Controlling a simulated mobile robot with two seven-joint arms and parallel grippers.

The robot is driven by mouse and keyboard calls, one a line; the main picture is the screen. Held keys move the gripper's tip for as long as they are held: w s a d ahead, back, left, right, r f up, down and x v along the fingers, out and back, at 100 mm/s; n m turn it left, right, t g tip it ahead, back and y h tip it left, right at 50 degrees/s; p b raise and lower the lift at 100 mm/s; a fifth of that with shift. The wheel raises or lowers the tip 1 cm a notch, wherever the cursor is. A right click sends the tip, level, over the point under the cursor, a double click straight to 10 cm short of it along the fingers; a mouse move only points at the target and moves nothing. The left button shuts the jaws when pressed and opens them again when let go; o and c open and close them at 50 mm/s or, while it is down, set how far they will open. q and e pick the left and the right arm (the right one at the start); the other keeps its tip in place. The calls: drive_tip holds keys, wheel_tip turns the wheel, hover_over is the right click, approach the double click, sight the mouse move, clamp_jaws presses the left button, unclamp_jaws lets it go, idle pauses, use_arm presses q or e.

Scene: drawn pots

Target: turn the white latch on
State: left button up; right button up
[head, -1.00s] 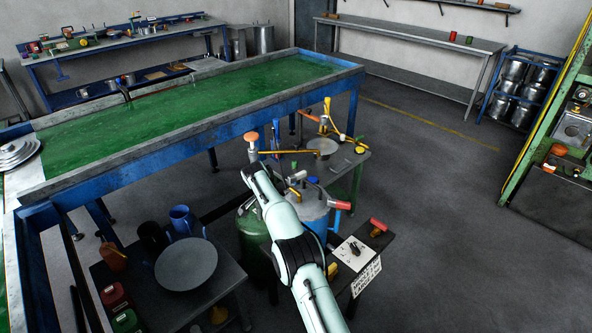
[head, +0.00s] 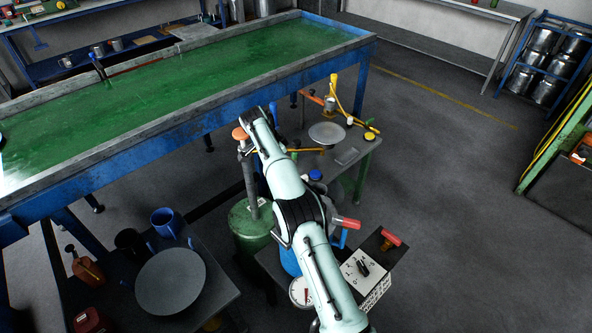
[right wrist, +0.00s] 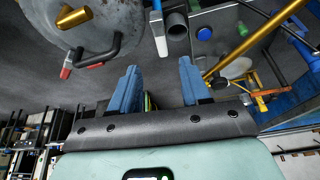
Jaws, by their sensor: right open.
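I cannot pick out the white latch with certainty. In the right wrist view, a dark lever with a pale whitish end (right wrist: 160,44) hangs just beyond my fingers. My right gripper (right wrist: 158,84) is open, with its two blue fingers apart and nothing between them. The lever's end is ahead of the gap, apart from the fingers. In the head view my right arm reaches up the middle and covers much of the valve equipment below it. A white panel with a dark knob (head: 361,267) lies right of the arm. My left gripper is not in view.
A grey rounded vessel top (right wrist: 95,28) with brass and black handles is at the upper left of the wrist view. A green tank (head: 250,228), a red-handled lever (head: 346,223) and a round grey plate (head: 170,281) surround my arm. The long green-topped table (head: 150,115) stands behind.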

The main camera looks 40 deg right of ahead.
drive_tip(key=x, duration=1.3)
drive_tip(key=shift+d, duration=0.1)
clamp_jaws()
